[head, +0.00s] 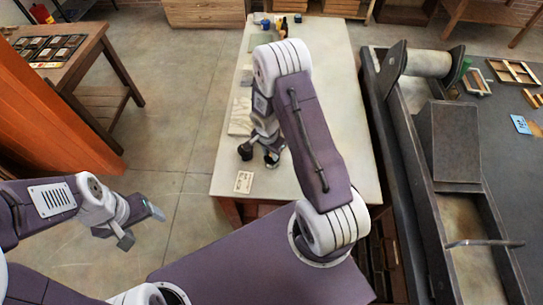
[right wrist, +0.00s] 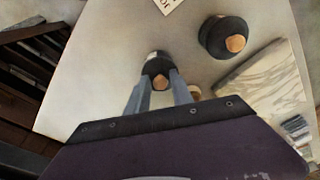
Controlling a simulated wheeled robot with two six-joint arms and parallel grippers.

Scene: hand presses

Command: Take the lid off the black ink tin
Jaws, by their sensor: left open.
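A round black tin with a copper-coloured knob on top (right wrist: 225,38) stands upright on the table in the right wrist view. It also shows as a dark shape in the head view (head: 246,150), beside my right gripper. A second dark piece with a copper-coloured knob and a pale grey end (right wrist: 156,68) is between the fingertips of my right gripper (right wrist: 162,80). Whether the fingers touch it cannot be told. My right gripper is low over the table in the head view (head: 271,150), partly hidden by its own arm. My left gripper (head: 140,225) is open and empty, left of the table.
The pale table (head: 330,90) is mostly clear on its right. A marbled slab (right wrist: 262,82) lies beside the black tin, and a small printed card (head: 243,182) lies near the front edge. Several bottles and jars stand at the far end. A large press (head: 455,140) runs along the right.

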